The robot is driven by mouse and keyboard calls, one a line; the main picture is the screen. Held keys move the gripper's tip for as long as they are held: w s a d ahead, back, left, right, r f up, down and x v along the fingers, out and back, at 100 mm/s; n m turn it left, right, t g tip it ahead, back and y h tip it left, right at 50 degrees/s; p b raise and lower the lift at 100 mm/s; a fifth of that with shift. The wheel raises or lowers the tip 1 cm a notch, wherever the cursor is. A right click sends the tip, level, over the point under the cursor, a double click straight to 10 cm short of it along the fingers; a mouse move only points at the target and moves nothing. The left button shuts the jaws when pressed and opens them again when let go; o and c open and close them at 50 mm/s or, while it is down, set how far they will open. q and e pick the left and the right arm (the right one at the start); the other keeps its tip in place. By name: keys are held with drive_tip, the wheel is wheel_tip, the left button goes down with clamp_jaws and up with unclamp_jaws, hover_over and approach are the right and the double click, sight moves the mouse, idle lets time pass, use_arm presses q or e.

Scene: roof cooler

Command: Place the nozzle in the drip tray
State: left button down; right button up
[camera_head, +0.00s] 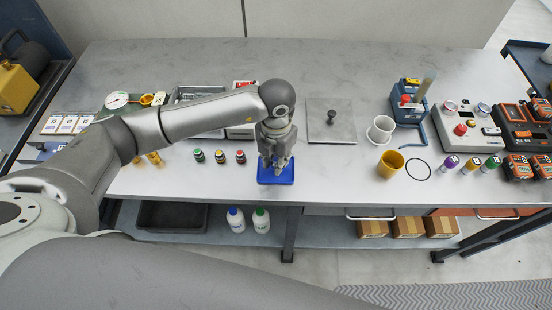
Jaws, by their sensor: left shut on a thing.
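A small blue tray (276,179), which I take for the drip tray, lies near the front edge of the table, in the middle of the view. My left gripper (278,166) points down over this tray, its fingertips at or just above it. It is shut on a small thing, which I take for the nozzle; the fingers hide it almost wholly. I cannot tell whether this thing touches the tray floor. My right gripper is not in view.
Three small bottles (220,156) stand left of the tray. A grey plate with a dark knob (332,135) lies to the right, then a white cup (380,130) and a yellow cup (390,164).

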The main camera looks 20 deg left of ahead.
use_arm(q)
drive_tip(key=shift+f, duration=0.95)
drive_tip(key=c, duration=1.3)
unclamp_jaws()
drive_tip(key=shift+r, duration=0.1)
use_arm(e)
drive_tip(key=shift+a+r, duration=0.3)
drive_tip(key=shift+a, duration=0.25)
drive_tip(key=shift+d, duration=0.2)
